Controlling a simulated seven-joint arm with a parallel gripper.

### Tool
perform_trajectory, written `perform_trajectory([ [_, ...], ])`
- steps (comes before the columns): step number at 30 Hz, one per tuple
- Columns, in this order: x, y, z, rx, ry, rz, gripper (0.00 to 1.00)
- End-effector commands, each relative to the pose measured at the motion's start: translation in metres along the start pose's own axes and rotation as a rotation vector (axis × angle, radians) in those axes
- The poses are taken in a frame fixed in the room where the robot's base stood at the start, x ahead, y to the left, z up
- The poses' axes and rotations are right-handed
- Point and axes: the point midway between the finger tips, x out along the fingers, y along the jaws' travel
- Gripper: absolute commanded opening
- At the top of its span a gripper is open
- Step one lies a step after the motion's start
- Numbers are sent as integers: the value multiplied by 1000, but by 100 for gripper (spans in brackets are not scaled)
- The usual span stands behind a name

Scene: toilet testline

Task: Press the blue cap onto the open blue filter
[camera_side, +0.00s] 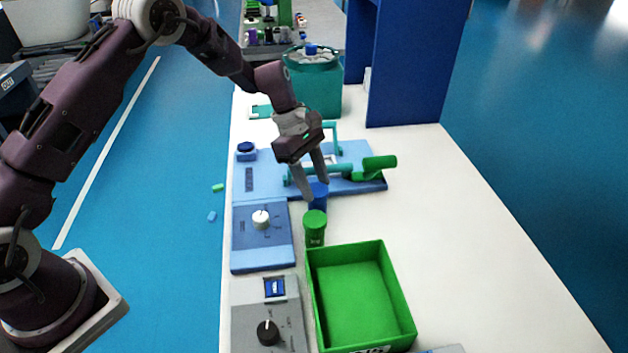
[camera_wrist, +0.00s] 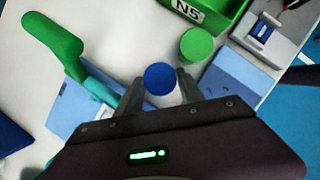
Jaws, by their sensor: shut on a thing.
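My gripper (camera_side: 315,191) points down over the white bench, its fingers shut on the blue cap (camera_wrist: 160,77). In the wrist view the cap shows as a round blue disc between the fingertips (camera_wrist: 160,92). In the side view a short blue cylinder (camera_side: 320,197) stands upright at the fingertips, just behind the green canister. I cannot tell where the cap ends and the blue filter begins; the filter is not separately visible.
A green capped canister (camera_side: 315,229) stands close in front of the gripper. Nearby are a green tray (camera_side: 392,285), a blue knob panel (camera_side: 262,252) and a light-blue fixture (camera_side: 262,184) with a green-handled lever (camera_side: 375,165). The bench to the right is clear.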

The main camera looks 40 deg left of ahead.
Motion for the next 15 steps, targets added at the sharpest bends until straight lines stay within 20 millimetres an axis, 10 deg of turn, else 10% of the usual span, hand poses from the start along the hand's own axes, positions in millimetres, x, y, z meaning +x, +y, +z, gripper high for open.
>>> perform_trajectory([
  [14, 0, 0, 0, 0, 0, 0, 8],
  [15, 0, 0, 0, 0, 0, 0, 49],
])
